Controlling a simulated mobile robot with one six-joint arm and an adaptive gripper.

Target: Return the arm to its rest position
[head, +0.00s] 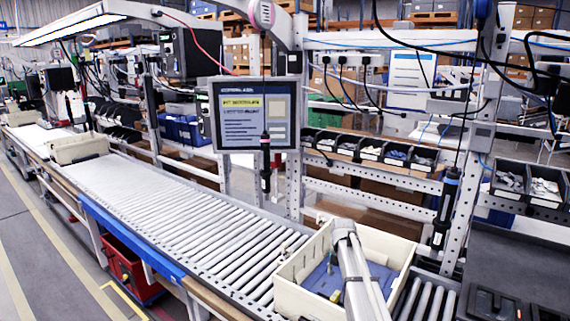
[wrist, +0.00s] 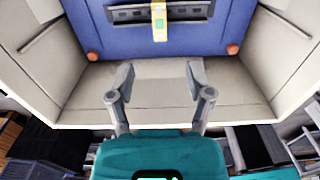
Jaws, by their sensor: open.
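My gripper (wrist: 160,82) is open in the wrist view, its two grey fingers apart with nothing between them. Beyond it is the inside of a cream crate (wrist: 285,55) holding a blue panel (wrist: 100,30). The panel has a dark slotted strip, a yellow-and-white piece (wrist: 159,20) and orange-brown knobs at its corners. In the head view my pale arm (head: 358,270) crosses in front of the crate (head: 300,290) and the blue panel (head: 378,277). I cannot make out my gripper there.
The crate stands on a roller conveyor (head: 200,220) with free rollers to its left. A dark screwdriver (head: 265,165) hangs in front of a screen (head: 240,110). Another dark tool (head: 445,205) hangs by the right post. A second crate (head: 78,148) stands far left; small parts bins (head: 370,150) line the rack.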

